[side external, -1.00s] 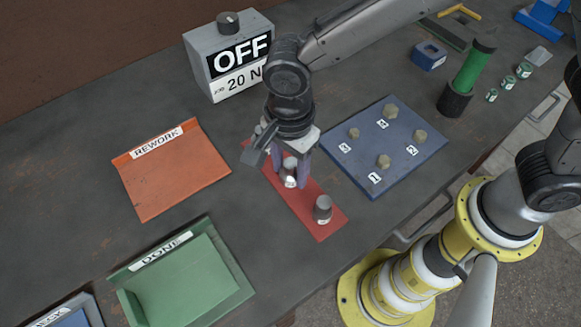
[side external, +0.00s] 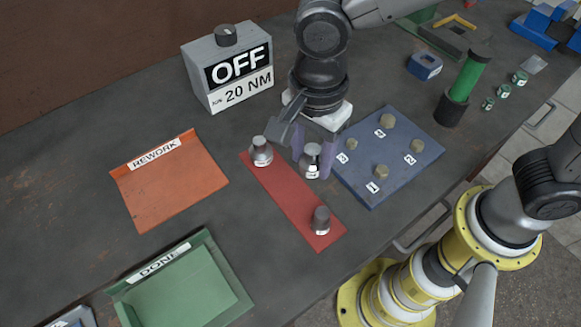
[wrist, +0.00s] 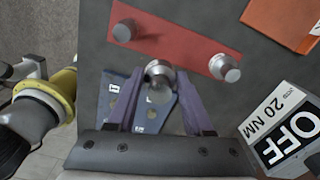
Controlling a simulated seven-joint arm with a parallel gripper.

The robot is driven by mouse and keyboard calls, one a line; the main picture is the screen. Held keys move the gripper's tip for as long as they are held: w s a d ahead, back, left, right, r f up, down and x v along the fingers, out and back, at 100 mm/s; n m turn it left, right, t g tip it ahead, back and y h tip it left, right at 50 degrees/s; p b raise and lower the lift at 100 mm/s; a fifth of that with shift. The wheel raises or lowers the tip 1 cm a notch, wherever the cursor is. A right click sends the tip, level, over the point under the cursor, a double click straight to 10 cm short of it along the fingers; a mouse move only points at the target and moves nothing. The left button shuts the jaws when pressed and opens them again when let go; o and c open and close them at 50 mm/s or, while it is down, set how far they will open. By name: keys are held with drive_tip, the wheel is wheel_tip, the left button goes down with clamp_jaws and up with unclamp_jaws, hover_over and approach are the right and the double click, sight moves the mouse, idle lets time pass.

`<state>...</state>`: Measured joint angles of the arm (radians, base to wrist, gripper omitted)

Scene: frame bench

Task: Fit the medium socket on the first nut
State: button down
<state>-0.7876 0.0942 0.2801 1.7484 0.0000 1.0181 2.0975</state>
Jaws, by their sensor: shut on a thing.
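My gripper (side external: 313,160) is shut on the medium socket (side external: 312,156), a metal cylinder with a white label, held in the air between the red strip and the blue plate. In the wrist view the socket (wrist: 159,75) sits between the purple fingers. The blue plate (side external: 362,188) carries several nuts with number labels. The first nut (side external: 381,171), by label 1, stands near the plate's front edge, to the right of and below my gripper. In the wrist view the socket and fingers partly cover the plate (wrist: 112,108).
The red strip (side external: 285,195) holds two other sockets, one at its far end (side external: 261,151) and one at its near end (side external: 321,220). A control box reading OFF, 20 NM (side external: 238,80) stands behind. Orange (side external: 175,185) and green (side external: 190,285) trays lie left. A green-handled tool (side external: 468,75) stands right.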

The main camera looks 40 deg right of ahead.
drive_tip(key=s+d+r, duration=0.5)
drive_tip(key=s+d, duration=0.2)
hover_over(382, 170)
wheel_tip(382, 170, down, 3)
drive_tip(key=shift+f, duration=0.1)
drive_tip(key=shift+f, duration=0.1)
drive_tip(key=shift+f, duration=2.8)
drive_tip(key=shift+f, duration=1.25)
drive_tip(key=shift+c, duration=1.1)
unclamp_jaws()
